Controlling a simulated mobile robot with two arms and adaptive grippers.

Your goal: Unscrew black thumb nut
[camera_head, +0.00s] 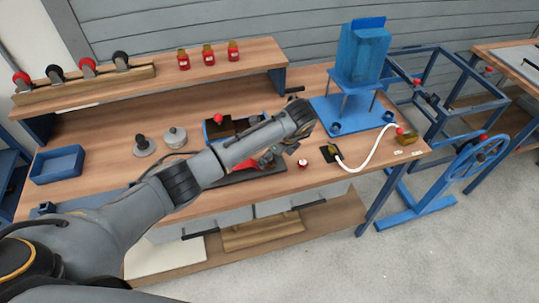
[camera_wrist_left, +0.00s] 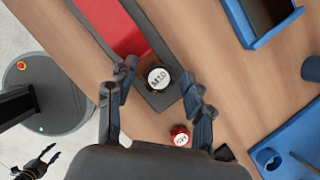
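A dark round nut with a white top marked M10 (camera_wrist_left: 158,77), which looks like the black thumb nut, sits at the grey end of a red-topped bar in the left wrist view. My left gripper (camera_wrist_left: 160,92) is open, with one finger on each side of the nut and gaps visible. In the head view my left gripper (camera_head: 277,156) is low over the front of the bench, and my arm and fingers hide the nut. A dark gripper shape, likely my right gripper (camera_wrist_left: 38,164), shows small at the lower left of the wrist view; its finger opening is unclear.
A small red-capped piece (camera_head: 302,164) stands on the bench (camera_head: 235,202) right of my gripper. A blue press (camera_head: 360,60) stands at the right, with a white hose (camera_head: 370,155) in front. A blue tray (camera_head: 57,165) lies at the left. A raised shelf (camera_head: 150,85) runs behind.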

